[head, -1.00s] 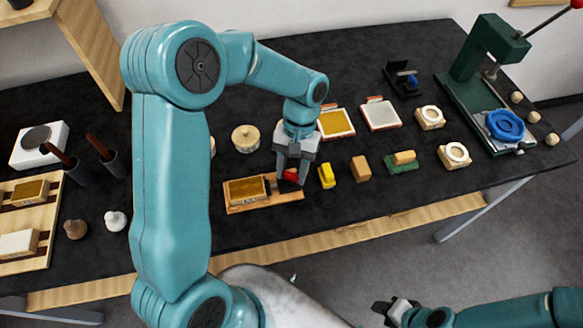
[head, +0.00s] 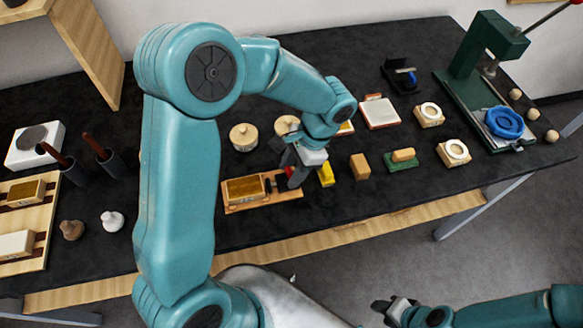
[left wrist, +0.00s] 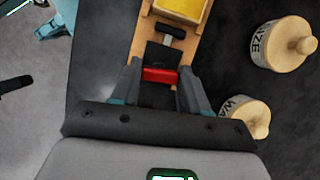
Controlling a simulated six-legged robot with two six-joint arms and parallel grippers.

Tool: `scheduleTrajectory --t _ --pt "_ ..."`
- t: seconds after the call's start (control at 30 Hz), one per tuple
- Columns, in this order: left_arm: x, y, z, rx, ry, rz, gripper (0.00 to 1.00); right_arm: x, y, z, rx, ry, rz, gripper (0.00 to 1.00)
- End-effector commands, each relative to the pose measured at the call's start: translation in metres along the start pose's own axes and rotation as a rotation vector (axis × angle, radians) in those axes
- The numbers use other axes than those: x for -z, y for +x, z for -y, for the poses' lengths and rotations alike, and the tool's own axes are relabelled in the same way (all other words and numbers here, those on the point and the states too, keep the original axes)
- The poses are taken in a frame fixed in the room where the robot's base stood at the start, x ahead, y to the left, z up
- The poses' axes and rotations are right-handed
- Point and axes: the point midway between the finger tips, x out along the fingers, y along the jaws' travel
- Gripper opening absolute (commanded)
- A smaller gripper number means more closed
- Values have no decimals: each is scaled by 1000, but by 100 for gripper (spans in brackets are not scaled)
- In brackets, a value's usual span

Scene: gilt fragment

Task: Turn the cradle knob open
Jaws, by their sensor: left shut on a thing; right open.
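The wooden cradle (head: 233,207) lies near the front of the black table with a gold-topped block (head: 243,189) in it. In the left wrist view the cradle (left wrist: 140,50) has a dark clamp with a grey screw and a red knob (left wrist: 159,75). My left gripper (head: 291,182) is at the right end of the cradle. In the left wrist view my left gripper (left wrist: 160,88) has its fingers on both sides of the red knob, shut on it. My right gripper (head: 382,312) is open and empty, in front of the table.
A yellow block (head: 326,174) stands just right of my left gripper, with a tan block (head: 360,167) beyond it. Two round lidded pots (head: 243,137) stand behind the cradle. A green press (head: 475,85) stands at the far right.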

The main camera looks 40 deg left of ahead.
Motion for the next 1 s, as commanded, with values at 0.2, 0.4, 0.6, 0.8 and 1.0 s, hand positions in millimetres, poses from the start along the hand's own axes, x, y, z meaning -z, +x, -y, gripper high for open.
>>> scheduleTrajectory --t 0.2,0.4,0.6,0.8,1.0 --pt "2 -2 0 43 88 -12 14 0 2 0 0 0 0 43" --pt "2 -2 0 57 125 -13 14 0 2 -1 0 0 0 43" --pt "2 -2 0 61 135 -13 14 0 2 -1 0 0 0 43" --pt "2 -2 0 61 135 -12 14 0 2 -1 0 0 0 43" --pt "2 -2 0 60 135 -10 70 0 2 -1 0 0 0 43"
